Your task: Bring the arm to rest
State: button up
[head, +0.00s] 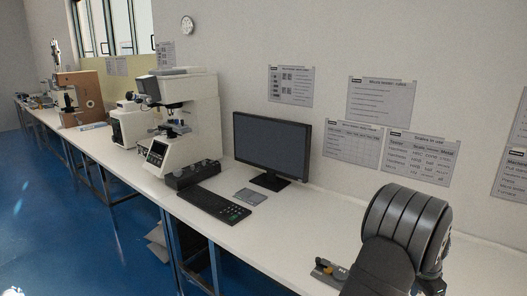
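My arm shows at the lower right of the head view as dark, ribbed links above the bench. My gripper is not clearly visible in this view, so its fingers and anything it might hold are hidden. The long white bench (290,240) runs from the lower right to the far left. A white hardness tester (200,110) stands on it left of centre, with a small display at its front.
A black monitor (271,145), keyboard (213,204) and dark box (193,174) occupy the bench's middle. A small device (328,271) lies close beside my arm. A brown tester (85,92) stands farther left. Blue floor (80,230) is open in front.

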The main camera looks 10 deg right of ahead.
jog(key=s+d+r, duration=0.1)
jog(key=s+r, duration=0.4)
jog(key=s, duration=0.3)
jog(key=w+d+r, duration=0.2)
jog(key=w, duration=1.4)
jog(key=shift+m, duration=0.3)
jog(key=w+a+f, duration=0.1)
jog(key=w+f, duration=0.1)
jog(key=w, duration=0.1)
jog(key=w+a+f, duration=0.1)
jog(key=w+f, duration=0.1)
jog(key=w, duration=0.2)
jog(key=w+a+f, duration=0.1)
jog(key=w+f, duration=0.1)
jog(key=w, duration=0.2)
jog(key=shift+a+f, duration=0.2)
jog(key=shift+f, duration=0.2)
jog(key=shift+w+a+f, duration=0.1)
jog(key=shift+w+f, duration=0.2)
jog(key=shift+f, duration=0.15)
